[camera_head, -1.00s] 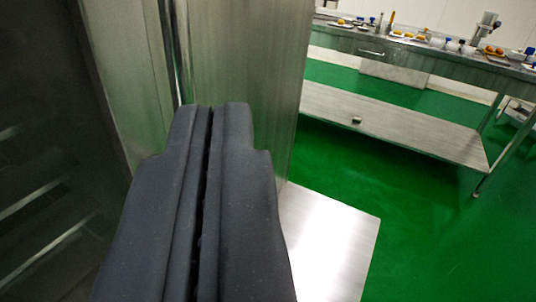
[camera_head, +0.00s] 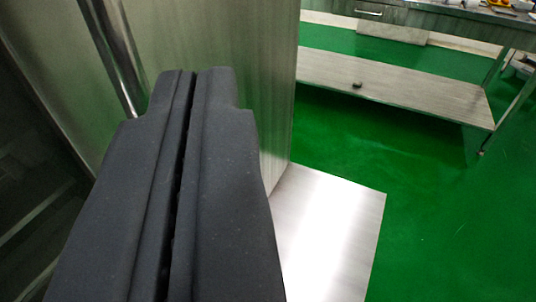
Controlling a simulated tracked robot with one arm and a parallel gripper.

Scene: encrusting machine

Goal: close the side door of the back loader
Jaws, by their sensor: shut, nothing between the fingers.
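A tall brushed-metal panel (camera_head: 240,62), which looks like the loader's side door, stands upright just beyond my gripper. A shiny vertical bar (camera_head: 116,55) runs along it at the upper left, like a handle or post. My gripper (camera_head: 197,72) is shut and empty, its dark fingers pressed together and pointing at the panel. The fingertips overlap the panel in the picture, just right of the bar; I cannot tell whether they touch it. The fingers hide the lower part of the panel and the bar's lower end.
A dark interior with rack-like rails (camera_head: 40,215) lies at the left. A flat metal plate (camera_head: 325,235) juts out low at the right of the panel. A steel table with a lower shelf (camera_head: 400,85) stands farther back. The green floor (camera_head: 450,220) is clear at the right.

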